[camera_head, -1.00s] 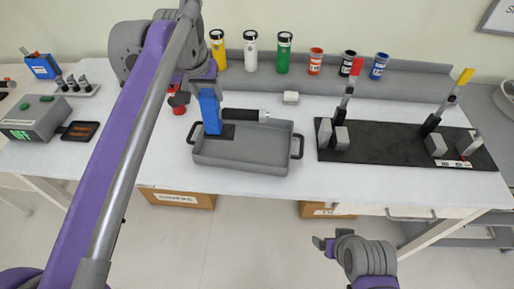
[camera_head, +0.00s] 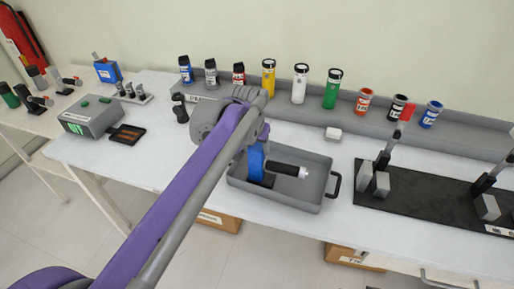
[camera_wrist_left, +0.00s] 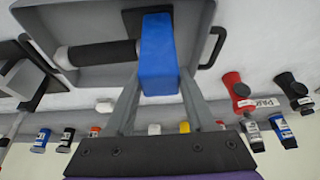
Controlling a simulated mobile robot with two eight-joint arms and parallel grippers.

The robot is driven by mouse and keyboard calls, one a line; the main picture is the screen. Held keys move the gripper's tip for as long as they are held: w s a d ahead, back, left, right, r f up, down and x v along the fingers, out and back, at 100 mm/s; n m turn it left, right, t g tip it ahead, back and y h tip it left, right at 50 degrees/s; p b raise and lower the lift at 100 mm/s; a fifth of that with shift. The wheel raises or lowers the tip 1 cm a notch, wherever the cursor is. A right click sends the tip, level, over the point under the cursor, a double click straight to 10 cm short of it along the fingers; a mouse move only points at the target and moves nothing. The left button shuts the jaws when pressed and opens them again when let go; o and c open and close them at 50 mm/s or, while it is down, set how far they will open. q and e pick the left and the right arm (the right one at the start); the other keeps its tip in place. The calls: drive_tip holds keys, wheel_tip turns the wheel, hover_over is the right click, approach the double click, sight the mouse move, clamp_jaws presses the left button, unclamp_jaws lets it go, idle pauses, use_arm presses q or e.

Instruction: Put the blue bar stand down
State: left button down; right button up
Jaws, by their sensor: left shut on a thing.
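The blue bar stand (camera_head: 256,164) is at the left end of the grey tray (camera_head: 322,198). In the left wrist view its blue bar (camera_wrist_left: 158,60) is between the two fingers of my left gripper (camera_wrist_left: 160,88), which is shut on it. Its dark base (camera_wrist_left: 148,15) shows over the tray floor; I cannot tell whether it touches. A black cylinder with a pale tip (camera_head: 288,170) juts sideways from beside the bar, over the tray. In the head view my left gripper (camera_head: 262,138) is mostly hidden by its arm. My right gripper is not in view.
A dark board with grey blocks and levers (camera_head: 415,205) is right of the tray. Bottles and cans line the back ledge (camera_head: 460,130). A small white block (camera_head: 332,133) lies behind the tray. A grey box (camera_head: 92,117) stands left. White table is free left of the tray.

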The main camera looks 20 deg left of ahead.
use_arm(q)
drive_tip(key=shift+f, duration=0.15)
drive_tip(key=shift+c, duration=1.2)
unclamp_jaws()
drive_tip(key=p+v, duration=0.1)
drive_tip(key=v, duration=1.1)
drive_tip(key=s+a+f, duration=0.2)
drive_tip(key=s+f, duration=2.1)
drive_tip(key=f, duration=0.1)
drive_tip(key=shift+s+a+f+t, duration=0.15)
drive_tip(key=shift+a+t, duration=0.15)
